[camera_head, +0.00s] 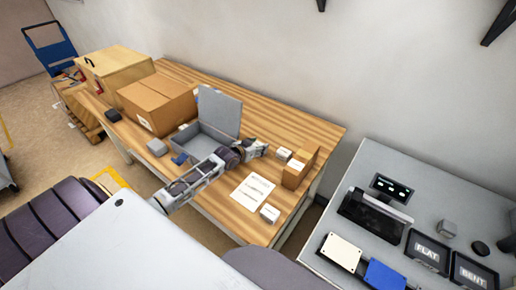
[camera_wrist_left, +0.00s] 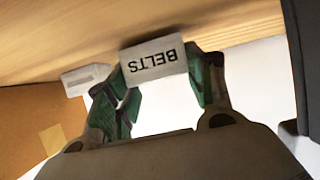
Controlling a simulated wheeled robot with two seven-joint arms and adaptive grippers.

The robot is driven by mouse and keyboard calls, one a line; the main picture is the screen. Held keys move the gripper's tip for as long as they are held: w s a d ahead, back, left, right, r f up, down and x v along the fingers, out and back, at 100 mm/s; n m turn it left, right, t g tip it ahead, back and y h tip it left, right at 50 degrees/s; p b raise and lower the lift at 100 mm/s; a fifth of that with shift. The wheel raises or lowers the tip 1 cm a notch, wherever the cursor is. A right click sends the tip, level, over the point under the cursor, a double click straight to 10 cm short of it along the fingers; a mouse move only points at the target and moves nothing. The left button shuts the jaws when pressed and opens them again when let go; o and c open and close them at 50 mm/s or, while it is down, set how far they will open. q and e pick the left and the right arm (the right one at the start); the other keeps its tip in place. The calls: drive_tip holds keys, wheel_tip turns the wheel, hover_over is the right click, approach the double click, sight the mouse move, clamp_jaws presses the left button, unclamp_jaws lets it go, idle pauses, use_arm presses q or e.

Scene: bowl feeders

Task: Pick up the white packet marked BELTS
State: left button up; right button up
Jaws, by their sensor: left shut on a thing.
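The white packet marked BELTS (camera_wrist_left: 154,61) is between the green-padded fingers of my left gripper (camera_wrist_left: 158,85) in the left wrist view. The gripper is shut on it, and its lettering appears upside down. In the head view my left gripper (camera_head: 256,150) is over the wooden table, just right of the open grey case. I cannot clearly make out the held packet there. My right gripper is not in view.
The wooden table (camera_head: 310,128) bears a large carton (camera_head: 160,100), the open grey case (camera_head: 219,112), a small brown box (camera_head: 297,170), a printed sheet (camera_head: 252,191) and a white packet (camera_head: 269,213). A grey bench (camera_head: 395,160) with trays stands at right.

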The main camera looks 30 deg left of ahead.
use_arm(q)
wheel_tip(320, 180, up, 9)
drive_tip(key=shift+r, duration=0.2)
idle(0.3)
idle(0.6)
